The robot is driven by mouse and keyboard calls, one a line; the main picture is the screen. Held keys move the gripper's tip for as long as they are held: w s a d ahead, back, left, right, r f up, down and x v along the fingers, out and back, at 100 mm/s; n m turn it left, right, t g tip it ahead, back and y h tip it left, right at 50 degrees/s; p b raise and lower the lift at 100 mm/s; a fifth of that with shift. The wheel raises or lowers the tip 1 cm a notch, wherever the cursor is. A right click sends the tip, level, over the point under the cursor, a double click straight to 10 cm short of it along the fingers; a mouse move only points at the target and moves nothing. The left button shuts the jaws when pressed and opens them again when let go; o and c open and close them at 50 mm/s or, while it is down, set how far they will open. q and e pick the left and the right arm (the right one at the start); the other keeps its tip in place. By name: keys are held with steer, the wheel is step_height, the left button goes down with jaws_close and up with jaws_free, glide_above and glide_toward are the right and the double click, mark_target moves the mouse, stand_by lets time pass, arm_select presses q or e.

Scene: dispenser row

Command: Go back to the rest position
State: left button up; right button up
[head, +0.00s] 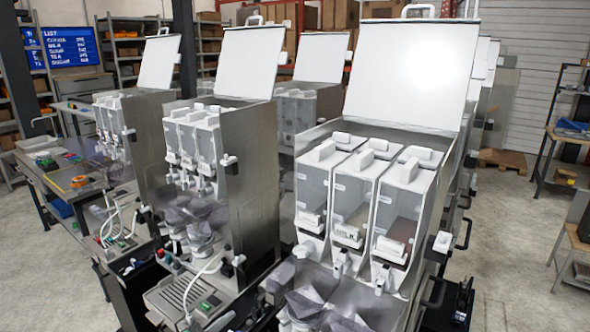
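Neither of my grippers shows in the head view. A dispenser (392,140) stands at the front right with its white lid (405,70) raised. It has three clear bins (350,205) side by side with white handles on top. A second dispenser (245,150) stands to its left, also with its lid (238,62) raised and white-topped bins (196,140). Grey translucent funnel-like parts (310,290) sit below the bins of the front dispenser. What lies below the bottom edge is hidden.
A workbench (60,180) with coloured items stands at the left. A blue screen listing items (68,47) hangs at the back left. Shelving (570,130) stands at the right. A wooden pallet (503,160) lies on the floor. The concrete floor (515,235) right of the dispensers is largely clear.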

arm_select(q)
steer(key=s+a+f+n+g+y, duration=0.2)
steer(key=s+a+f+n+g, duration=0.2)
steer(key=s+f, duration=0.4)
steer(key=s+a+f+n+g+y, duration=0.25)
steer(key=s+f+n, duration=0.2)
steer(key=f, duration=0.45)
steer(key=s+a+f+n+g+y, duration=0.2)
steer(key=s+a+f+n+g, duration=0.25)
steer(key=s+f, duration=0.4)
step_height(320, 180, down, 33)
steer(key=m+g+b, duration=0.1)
steer(key=b, duration=0.3)
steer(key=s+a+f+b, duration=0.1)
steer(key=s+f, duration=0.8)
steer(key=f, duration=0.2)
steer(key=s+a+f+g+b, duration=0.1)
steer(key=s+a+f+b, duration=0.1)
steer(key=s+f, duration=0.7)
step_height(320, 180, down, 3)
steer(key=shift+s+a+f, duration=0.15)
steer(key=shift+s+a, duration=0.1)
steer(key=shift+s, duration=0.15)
